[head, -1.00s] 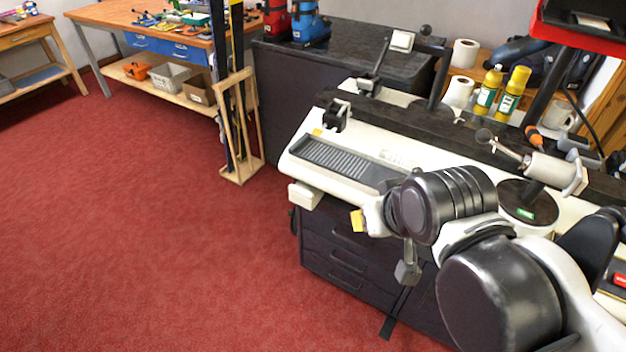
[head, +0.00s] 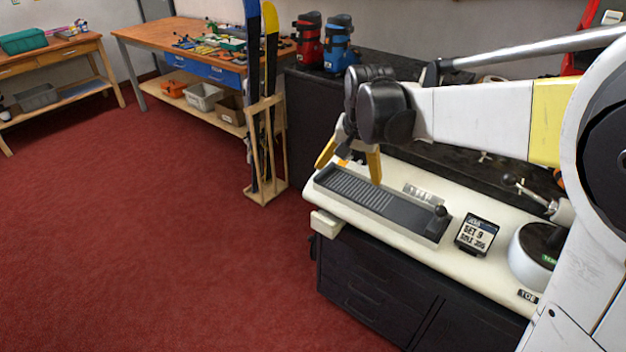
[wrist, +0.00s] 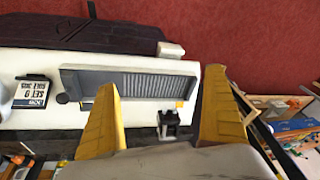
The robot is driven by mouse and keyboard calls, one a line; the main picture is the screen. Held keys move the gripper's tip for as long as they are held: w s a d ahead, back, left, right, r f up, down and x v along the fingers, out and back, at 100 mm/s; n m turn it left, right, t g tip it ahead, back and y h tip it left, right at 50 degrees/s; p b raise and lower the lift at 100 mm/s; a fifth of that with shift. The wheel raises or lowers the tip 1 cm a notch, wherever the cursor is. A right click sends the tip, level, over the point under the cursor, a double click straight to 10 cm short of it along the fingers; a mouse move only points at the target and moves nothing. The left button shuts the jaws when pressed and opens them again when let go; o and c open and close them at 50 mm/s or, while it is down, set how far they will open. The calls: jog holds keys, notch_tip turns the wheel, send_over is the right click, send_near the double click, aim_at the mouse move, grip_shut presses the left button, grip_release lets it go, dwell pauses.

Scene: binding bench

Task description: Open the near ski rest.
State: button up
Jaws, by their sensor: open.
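My gripper (head: 350,162) is open and empty above the left end of the cream bench (head: 490,264), its two yellow fingers pointing down. In the wrist view, the fingers of my gripper (wrist: 161,82) are wide apart. A small black clamp-like fitting (wrist: 169,123), possibly the near ski rest, stands between them near the bench's end. It looks apart from both fingers. In the head view my gripper hides that spot. I cannot tell whether the fitting is open or shut.
A ridged grey tray (head: 412,214) with a black knob lies along the bench, beside a label display (head: 477,235). Skis stand in a wooden rack (head: 267,150) to the left. Red and blue boots (head: 340,45) stand behind. The red floor (head: 150,240) is clear.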

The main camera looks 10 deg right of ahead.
jog(key=w+a+f+m+g, duration=0.1)
jog(key=w+f, duration=0.4)
jog(key=w, duration=0.1)
jog(key=m+g+p, duration=0.2)
jog(key=m, duration=0.1)
send_over(323, 218)
notch_tip(323, 218, down, 15)
notch_tip(323, 218, down, 11)
jog(key=b, duration=0.4)
jog(key=shift+d+r+b, duration=0.1)
jog(key=shift+b, duration=0.25)
jog(key=c, duration=1.3)
jog(key=shift+o, duration=0.2)
jog(key=s+a, duration=1.1)
jog(key=a, duration=0.1)
jog(key=shift+s, duration=0.4)
jog(key=o, duration=1.3)
jog(key=shift+c, duration=0.2)
